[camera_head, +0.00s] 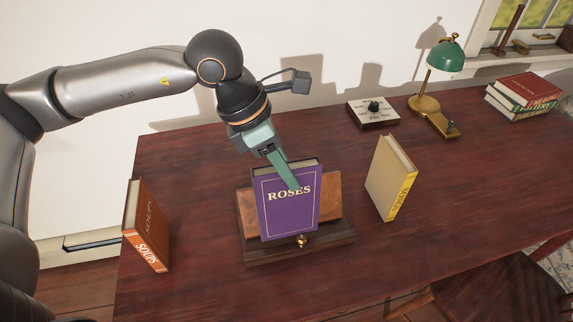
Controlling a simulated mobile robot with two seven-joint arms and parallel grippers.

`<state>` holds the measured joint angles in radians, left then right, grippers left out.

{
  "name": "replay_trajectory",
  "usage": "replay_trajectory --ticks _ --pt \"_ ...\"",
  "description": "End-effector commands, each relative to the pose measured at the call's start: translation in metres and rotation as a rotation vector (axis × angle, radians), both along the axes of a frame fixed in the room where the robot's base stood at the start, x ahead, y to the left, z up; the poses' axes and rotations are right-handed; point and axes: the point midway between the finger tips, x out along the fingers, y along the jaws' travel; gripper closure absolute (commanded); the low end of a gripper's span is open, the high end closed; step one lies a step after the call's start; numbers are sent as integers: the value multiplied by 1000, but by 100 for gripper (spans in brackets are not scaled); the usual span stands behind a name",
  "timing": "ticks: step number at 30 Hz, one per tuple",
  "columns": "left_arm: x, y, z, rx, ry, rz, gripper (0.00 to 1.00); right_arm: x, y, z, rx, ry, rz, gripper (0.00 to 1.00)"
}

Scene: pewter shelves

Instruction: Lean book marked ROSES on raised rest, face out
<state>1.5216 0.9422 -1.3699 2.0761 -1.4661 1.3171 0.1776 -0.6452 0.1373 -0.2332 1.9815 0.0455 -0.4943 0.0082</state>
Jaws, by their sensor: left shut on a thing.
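The purple book marked ROSES (288,212) stands on the wooden raised rest (333,202), its titled cover facing out toward me. It is close to upright, with its lower edge at the rest's front ledge, by a small brass knob (302,241). Whether its back touches the rest's sloped board is hidden. My left gripper (291,180) reaches down from above and is shut on the book's top edge; one green finger shows in front of the cover. My right gripper is not in view.
An orange SOUPS book (147,228) stands at the table's left end. A yellow-spined book (390,178) stands right of the rest. A dial box (373,113), a green lamp (445,56) and stacked books (523,97) are at the back. Bare tabletop lies between them.

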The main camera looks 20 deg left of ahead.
Motion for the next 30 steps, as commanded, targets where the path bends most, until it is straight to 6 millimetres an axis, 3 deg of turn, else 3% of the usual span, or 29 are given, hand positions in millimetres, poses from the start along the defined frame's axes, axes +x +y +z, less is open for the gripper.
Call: replay_trajectory --ticks 3,12,26,27,30 --pt "0 0 -14 -2 -1 -1 100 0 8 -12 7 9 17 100" --pt "0 -1 -31 -1 -1 -2 100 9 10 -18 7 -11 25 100" --pt "0 -1 -34 -1 -1 -2 100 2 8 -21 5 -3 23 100" --pt "0 -1 -34 -1 -1 -2 69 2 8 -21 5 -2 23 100" --pt "0 -1 -34 -1 -1 -2 58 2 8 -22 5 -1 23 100"
